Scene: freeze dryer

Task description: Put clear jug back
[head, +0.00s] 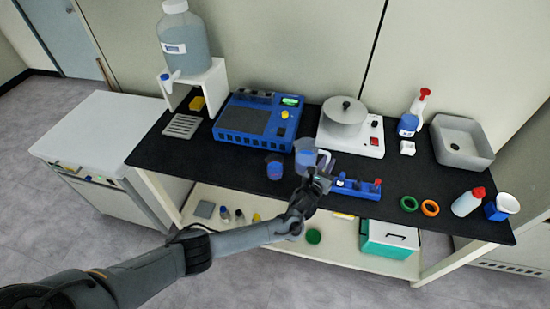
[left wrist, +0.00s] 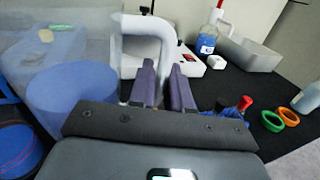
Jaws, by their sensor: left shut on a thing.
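The clear jug (head: 305,150) shows bluish contents and is at the front middle of the black bench top. In the left wrist view the jug (left wrist: 68,95) fills the left side, with its pale handle (left wrist: 150,28) rising between my fingers. My left gripper (head: 322,172) is shut on the handle, and its fingers also show in the left wrist view (left wrist: 163,82). I cannot tell whether the jug's base touches the bench. My right gripper is in neither view.
A blue-lidded jar (head: 274,168) stands just left of the jug. A blue rack (head: 355,188) lies just right. Behind are a blue device (head: 258,120) and a white device with a round pan (head: 345,115). Green (head: 408,204) and orange rings (head: 430,208) lie right. Bare bench shows between rack and rings.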

